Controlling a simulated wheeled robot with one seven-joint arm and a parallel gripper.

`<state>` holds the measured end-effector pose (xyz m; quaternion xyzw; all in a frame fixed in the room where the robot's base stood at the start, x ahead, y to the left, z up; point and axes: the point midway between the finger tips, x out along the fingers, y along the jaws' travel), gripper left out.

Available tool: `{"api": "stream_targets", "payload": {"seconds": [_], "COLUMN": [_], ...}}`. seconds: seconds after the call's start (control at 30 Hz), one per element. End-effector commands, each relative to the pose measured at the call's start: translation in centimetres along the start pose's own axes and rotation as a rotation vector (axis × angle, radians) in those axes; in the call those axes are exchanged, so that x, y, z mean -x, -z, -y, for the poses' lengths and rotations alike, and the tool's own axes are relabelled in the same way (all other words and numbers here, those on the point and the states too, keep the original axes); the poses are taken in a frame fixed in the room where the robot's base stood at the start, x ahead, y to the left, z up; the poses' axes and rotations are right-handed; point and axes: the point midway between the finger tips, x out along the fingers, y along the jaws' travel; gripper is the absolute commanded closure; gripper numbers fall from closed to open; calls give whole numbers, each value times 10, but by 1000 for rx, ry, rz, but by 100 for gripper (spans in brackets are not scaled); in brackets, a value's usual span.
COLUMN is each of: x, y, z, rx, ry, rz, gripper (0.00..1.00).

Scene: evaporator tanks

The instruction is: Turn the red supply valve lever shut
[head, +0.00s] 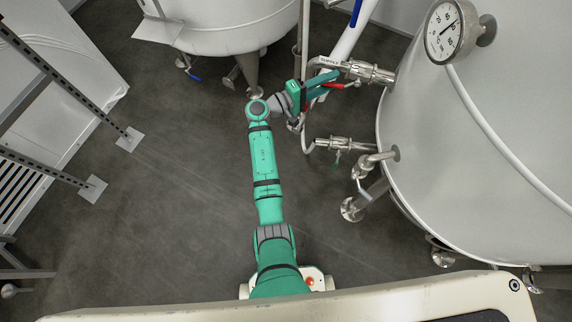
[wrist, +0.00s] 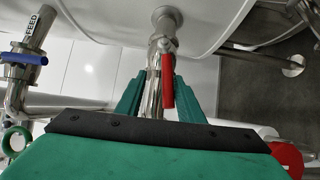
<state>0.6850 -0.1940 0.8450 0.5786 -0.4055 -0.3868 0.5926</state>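The red supply valve lever (head: 334,85) is beside the pipe labelled SUPPLY (head: 330,62), left of the large tank. In the wrist view the red lever (wrist: 168,82) points down the picture from the steel valve (wrist: 154,70) below the tank wall. My gripper (head: 325,84) is at the lever. In the wrist view my gripper (wrist: 160,95) has its two green fingers apart, one on each side of the lever. The lever appears nearer the right finger. I cannot tell whether either finger touches it. The fingers partly hide the pipework behind.
The large tank (head: 480,160) with a dial gauge (head: 443,30) fills the right. A lower valve pipe (head: 340,144) sticks out beneath the supply pipe. Another tank (head: 225,25) stands behind. In the wrist view a blue-handled valve (wrist: 25,58) is on the FEED pipe. The left floor (head: 180,200) is clear.

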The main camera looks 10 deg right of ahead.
Motion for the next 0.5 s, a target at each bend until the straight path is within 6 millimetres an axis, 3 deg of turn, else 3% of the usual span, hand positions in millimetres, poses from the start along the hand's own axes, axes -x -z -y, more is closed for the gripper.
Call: {"api": "stream_targets", "payload": {"seconds": [0.07,0.5], "x": [-10,62], "y": [-7,-4], "z": [-5,-3], "rx": [-23,-17], "ry": [17,17], "rz": [18,12], "gripper": [68,68]}}
